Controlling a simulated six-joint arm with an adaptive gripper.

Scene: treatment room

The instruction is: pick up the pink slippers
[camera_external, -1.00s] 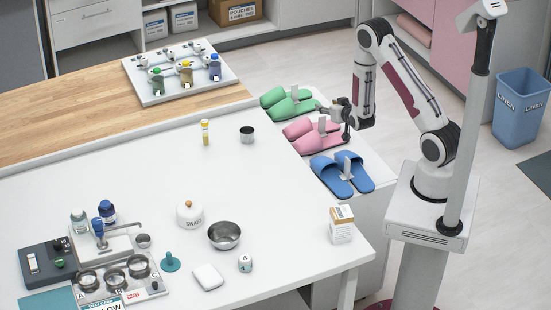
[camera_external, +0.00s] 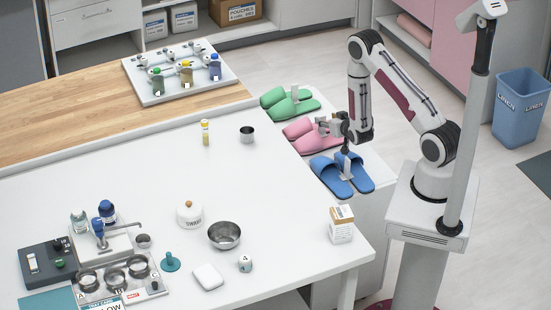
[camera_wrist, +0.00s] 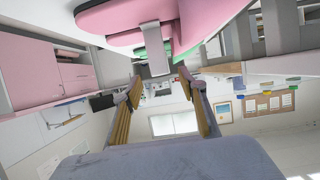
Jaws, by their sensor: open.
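The pink slippers (camera_external: 299,132) lie as a pair on the white surface at the table's far right side, between a green pair and a blue pair. My gripper (camera_external: 328,124) is at their right end and hides part of them. In the wrist view the pink slippers (camera_wrist: 196,22) fill the top, close by, with a grey upright tab (camera_wrist: 153,50) between them. My open gripper (camera_wrist: 163,92) shows its two fingers apart below, with the tab lined up between them and nothing held. Whether the fingers reach around the tab I cannot tell.
Green slippers (camera_external: 287,103) lie behind the pink pair, and blue slippers (camera_external: 333,178) lie close in front, near my gripper. A steel cup (camera_external: 247,134) and a yellow-capped vial (camera_external: 205,132) stand on the table to the left.

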